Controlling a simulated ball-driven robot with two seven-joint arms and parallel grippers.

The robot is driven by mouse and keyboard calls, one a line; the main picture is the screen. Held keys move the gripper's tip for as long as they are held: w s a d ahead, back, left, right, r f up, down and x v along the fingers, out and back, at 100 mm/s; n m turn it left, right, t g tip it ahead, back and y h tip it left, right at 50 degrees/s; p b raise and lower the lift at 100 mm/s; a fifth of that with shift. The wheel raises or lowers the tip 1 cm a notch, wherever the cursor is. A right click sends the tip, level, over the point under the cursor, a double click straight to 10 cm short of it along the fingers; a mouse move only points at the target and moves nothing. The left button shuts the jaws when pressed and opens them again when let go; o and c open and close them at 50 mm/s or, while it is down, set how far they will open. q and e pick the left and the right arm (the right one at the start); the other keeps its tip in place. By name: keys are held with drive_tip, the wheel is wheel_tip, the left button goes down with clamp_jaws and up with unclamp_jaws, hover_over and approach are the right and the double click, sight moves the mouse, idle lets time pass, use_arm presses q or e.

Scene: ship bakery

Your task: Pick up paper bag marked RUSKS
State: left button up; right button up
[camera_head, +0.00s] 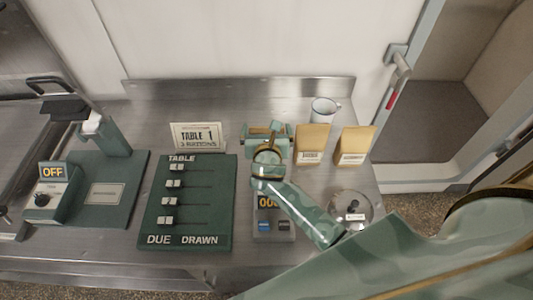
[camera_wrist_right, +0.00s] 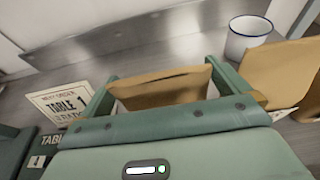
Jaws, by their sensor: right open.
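My right gripper (camera_head: 266,134) is open, low over the counter behind the grey device with buttons. In the right wrist view its two green fingers (camera_wrist_right: 162,74) stand on either side of the top of a brown paper bag (camera_wrist_right: 165,91). That bag is mostly hidden by the gripper in the head view, and its label is hidden. Two more brown paper bags stand upright to the right, a nearer one (camera_head: 312,140) and a farther one (camera_head: 356,143). Both have white labels too small to read, so I cannot tell which bag says RUSKS. My left gripper is not in view.
A white mug (camera_head: 323,109) stands behind the bags. A TABLE 1 card (camera_head: 198,136) and a green DUE/DRAWN board (camera_head: 187,205) are left of the gripper. A round metal lid (camera_head: 350,207) lies at right front, near my arm. A raised metal edge backs the counter.

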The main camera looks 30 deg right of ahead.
drive_tip(key=shift+w+d+f, duration=0.2)
drive_tip(key=shift+w+d, duration=0.05)
drive_tip(key=shift+w, duration=0.25)
drive_tip(key=shift+s+r, duration=0.1)
drive_tip(key=shift+s, duration=0.1)
drive_tip(key=shift+c, duration=0.7)
drive_tip(key=c, duration=1)
